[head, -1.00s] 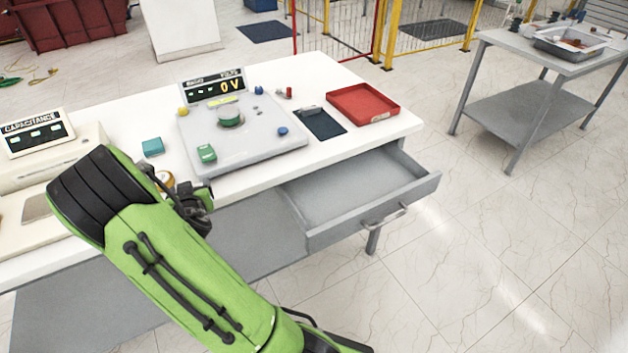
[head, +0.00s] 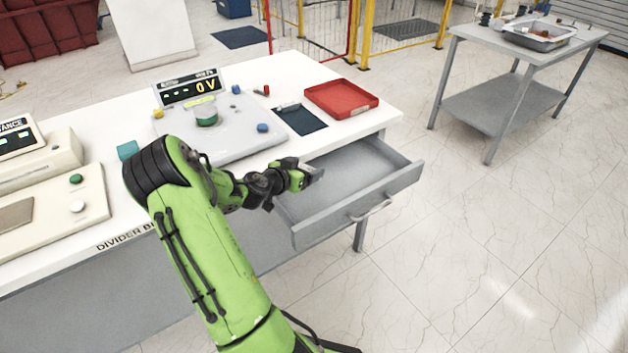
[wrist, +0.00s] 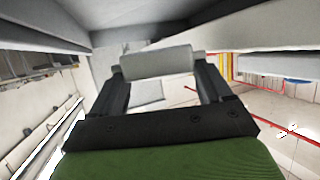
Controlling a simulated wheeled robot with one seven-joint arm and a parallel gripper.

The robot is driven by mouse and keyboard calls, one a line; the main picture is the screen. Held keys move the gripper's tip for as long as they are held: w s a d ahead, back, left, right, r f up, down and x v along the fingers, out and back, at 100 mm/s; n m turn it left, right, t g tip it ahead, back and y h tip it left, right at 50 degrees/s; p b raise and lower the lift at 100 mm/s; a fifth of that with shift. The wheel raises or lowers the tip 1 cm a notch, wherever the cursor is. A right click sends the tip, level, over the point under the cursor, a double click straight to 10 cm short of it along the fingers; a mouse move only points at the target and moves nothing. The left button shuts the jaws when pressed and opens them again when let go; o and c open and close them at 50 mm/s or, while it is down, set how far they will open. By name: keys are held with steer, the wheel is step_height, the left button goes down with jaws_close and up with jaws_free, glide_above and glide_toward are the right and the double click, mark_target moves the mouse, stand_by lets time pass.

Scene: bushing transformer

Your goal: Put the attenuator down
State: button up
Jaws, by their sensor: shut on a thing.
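My gripper (head: 306,174) is out over the left part of the open drawer (head: 402,192) in the head view. In the wrist view its two dark fingers (wrist: 160,85) are shut on a light grey block with rounded edges, which I take to be the attenuator (wrist: 160,62). The block spans the gap between the fingertips. In the head view only a small grey bit of it shows at the fingertips. I cannot tell its exact height above the drawer floor. The visible part of the drawer is empty.
The white bench (head: 300,68) carries a grey test unit with a "0 V" display (head: 190,88), a dark mat (head: 299,120), a red tray (head: 341,98) and a teal block (head: 128,150). A grey side table (head: 480,110) stands at the right. Open floor lies in front.

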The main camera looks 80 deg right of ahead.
step_height(320, 180, down, 6)
steer(key=shift+b, duration=0.5)
steer(key=shift+f, duration=0.15)
steer(key=shift+f+b, duration=0.65)
steer(key=shift+b, duration=0.3)
steer(key=o, duration=1)
steer(key=shift+r, duration=0.1)
steer(key=shift+r+p, duration=0.2)
steer(key=shift+p, duration=0.2)
steer(key=p+v, duration=0.1)
steer(key=v, duration=1.1)
steer(key=shift+r+p, duration=0.3)
steer(key=shift+r, duration=0.05)
steer(key=shift+w, duration=0.1)
